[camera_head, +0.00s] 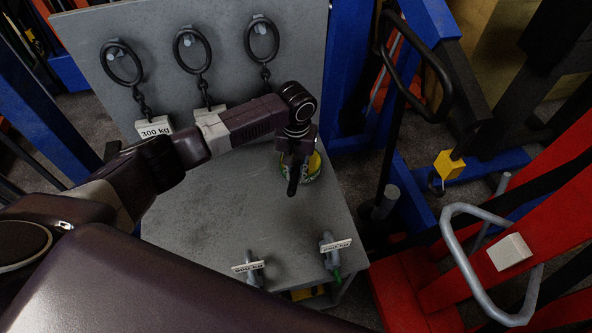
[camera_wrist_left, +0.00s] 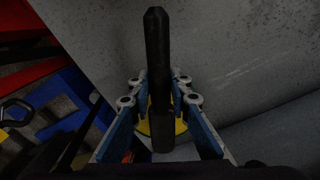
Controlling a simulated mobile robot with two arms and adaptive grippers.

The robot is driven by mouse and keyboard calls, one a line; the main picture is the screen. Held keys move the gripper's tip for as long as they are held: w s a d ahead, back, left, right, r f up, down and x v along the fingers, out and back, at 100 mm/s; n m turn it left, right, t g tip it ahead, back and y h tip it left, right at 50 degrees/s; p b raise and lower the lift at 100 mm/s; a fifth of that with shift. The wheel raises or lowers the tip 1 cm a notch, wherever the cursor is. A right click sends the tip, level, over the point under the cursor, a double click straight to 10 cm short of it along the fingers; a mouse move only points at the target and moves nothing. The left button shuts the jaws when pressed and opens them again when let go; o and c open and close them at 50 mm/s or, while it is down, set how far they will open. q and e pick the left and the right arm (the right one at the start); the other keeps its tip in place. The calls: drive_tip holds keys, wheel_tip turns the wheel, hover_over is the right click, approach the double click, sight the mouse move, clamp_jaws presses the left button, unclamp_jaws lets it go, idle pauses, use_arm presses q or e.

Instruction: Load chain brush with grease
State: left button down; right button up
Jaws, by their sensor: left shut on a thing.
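My left gripper (camera_head: 297,155) is over the right rear part of the grey table top. In the left wrist view, my left gripper (camera_wrist_left: 160,100) is shut on a black brush (camera_wrist_left: 157,50), whose dark handle stands between the blue fingers. The handle also shows below the gripper in the head view (camera_head: 293,180). A green and yellow grease tin (camera_head: 313,166) stands on the table, partly hidden by the gripper. Its yellow part shows behind the brush in the wrist view (camera_wrist_left: 181,127). The bristles are hidden, so I cannot tell whether they touch the grease. My right gripper is not in view.
The grey table (camera_head: 220,220) is bare in its middle. A grey back panel (camera_head: 290,70) carries hanging chains with rings (camera_head: 190,50) and a 300 kg tag (camera_head: 154,128). Shackles with tags (camera_head: 333,248) are at the front edge. Blue and red lifting equipment (camera_head: 400,290) crowds the right.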

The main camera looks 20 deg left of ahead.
sight(296, 169)
use_arm(q)
drive_tip(key=shift+f, duration=0.3)
idle(0.5)
drive_tip(key=shift+f, duration=0.35)
idle(0.7)
drive_tip(key=shift+s, duration=0.1)
wheel_tip(296, 169, up, 3)
drive_tip(key=p, duration=0.2)
drive_tip(key=shift+f+p, duration=0.2)
drive_tip(key=shift+p, duration=0.15)
drive_tip(key=shift+r+p, duration=0.6)
drive_tip(key=shift+r, duration=1.65)
drive_tip(key=shift+f, duration=0.1)
